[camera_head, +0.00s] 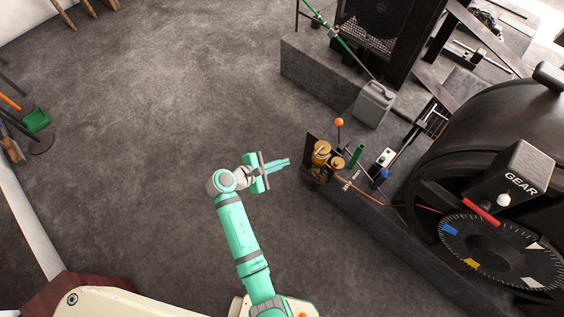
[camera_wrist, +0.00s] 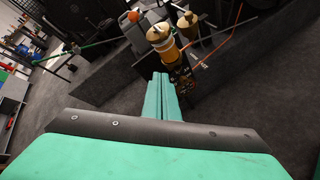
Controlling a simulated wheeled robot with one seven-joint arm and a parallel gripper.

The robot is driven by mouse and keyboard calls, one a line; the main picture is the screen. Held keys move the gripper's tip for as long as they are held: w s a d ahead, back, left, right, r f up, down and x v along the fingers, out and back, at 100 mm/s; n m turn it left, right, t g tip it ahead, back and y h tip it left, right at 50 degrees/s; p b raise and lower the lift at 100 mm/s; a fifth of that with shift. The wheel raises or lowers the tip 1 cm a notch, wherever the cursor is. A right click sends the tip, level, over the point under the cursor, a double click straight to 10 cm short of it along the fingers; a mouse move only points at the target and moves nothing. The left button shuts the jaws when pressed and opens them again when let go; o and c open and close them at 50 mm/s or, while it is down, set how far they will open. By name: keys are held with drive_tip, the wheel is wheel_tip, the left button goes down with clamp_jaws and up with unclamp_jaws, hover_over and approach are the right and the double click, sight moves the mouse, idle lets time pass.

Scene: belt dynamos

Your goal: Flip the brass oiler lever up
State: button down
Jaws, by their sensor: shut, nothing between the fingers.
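The brass oiler (camera_head: 322,156) stands on the near corner of the dark machine plinth, right of my gripper. It has gold cup-shaped parts and a dark plate behind them. It also shows at the upper middle of the wrist view (camera_wrist: 164,42). An orange ball on a thin stem (camera_head: 339,122) rises beside it. I cannot tell for sure which part is the lever. My gripper (camera_head: 287,162) is shut and empty. Its green fingers point at the oiler and appear a short gap away from it; in the wrist view the fingertips (camera_wrist: 160,76) lie just below the oiler.
A grey jerrycan (camera_head: 373,104) stands behind the oiler. A large black machine with a GEAR box (camera_head: 515,172) fills the right side. The grey floor (camera_head: 150,110) at left is clear.

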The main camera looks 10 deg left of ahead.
sight(319, 150)
drive_tip(key=w+d+f, duration=0.1)
drive_tip(key=w+d, duration=0.3)
drive_tip(key=d, duration=0.3)
drive_tip(key=shift+w, duration=0.4)
drive_tip(key=shift+d, duration=0.1)
